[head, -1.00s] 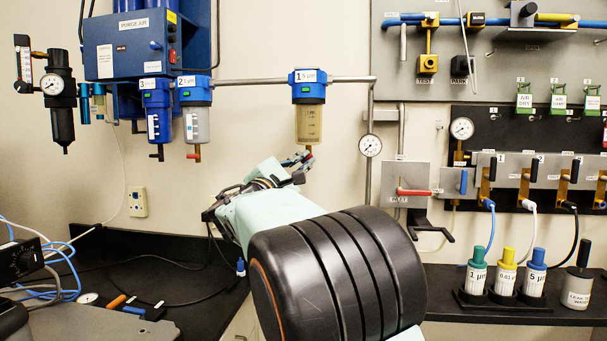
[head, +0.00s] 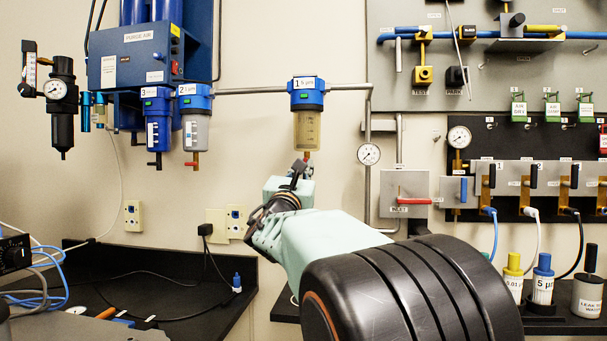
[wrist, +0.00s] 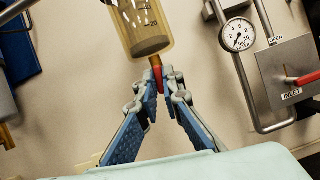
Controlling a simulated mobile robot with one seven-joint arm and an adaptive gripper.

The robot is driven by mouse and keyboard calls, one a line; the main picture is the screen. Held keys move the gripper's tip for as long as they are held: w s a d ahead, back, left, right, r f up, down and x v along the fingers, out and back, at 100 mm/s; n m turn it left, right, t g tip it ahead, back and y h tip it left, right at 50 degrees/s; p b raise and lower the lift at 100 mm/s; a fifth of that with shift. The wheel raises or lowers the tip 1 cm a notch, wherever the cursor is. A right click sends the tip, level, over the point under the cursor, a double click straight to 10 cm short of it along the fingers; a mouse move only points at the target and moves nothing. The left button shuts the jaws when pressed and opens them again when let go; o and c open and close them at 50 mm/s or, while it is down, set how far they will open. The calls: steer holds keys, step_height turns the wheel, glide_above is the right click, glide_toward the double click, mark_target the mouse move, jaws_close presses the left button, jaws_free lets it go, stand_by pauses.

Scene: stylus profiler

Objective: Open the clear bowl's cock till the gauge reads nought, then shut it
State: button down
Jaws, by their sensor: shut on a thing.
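The filter labelled 1, 5 µm, has a clear amber-tinted bowl (head: 307,133) under a blue head; the bowl also shows in the wrist view (wrist: 141,25). A small brass drain cock with a red part (wrist: 156,66) hangs at its bottom. My gripper (wrist: 158,78) is directly below the bowl, its fingertips closed on the red part of the cock. In the head view my gripper (head: 303,168) is partly hidden by my wrist. The round white gauge (head: 369,154) hangs on the pipe to the right; it also shows in the wrist view (wrist: 237,35), its reading too small to tell.
Filters 2 (head: 195,130) and 3 (head: 157,130) hang to the left. The inlet plate with a red lever (head: 412,200) is at right of the gauge. Capped bottles (head: 543,285) stand on the right-hand bench. The wall just left of my gripper is clear.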

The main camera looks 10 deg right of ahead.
steer(key=shift+f+n, duration=0.1)
steer(key=shift+n, duration=0.3)
steer(key=c, duration=2.4)
jaws_free()
steer(key=v, duration=1.2)
steer(key=shift+d, duration=0.1)
